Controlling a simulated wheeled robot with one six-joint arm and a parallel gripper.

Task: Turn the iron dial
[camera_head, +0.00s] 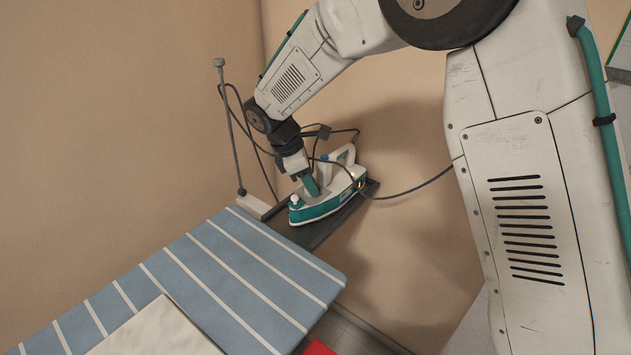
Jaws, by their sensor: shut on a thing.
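A white and teal iron (320,204) lies on a dark rest (325,228) at the far end of the ironing board, against the wall. My gripper (310,188) reaches down from above onto the iron's upper side, between its nose and handle. It is shut on a part there that I take to be the dial. The fingers hide most of that part, so the dial's position cannot be read. The iron's handle (346,155) shows just behind and to the right of my gripper.
The ironing board (215,270) has a blue cover with white stripes, and a pale cloth (160,332) lies on its near end. A thin grey post (231,130) stands left of the iron. A dark cord (410,190) runs to the right. A red item (318,348) shows at the bottom edge.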

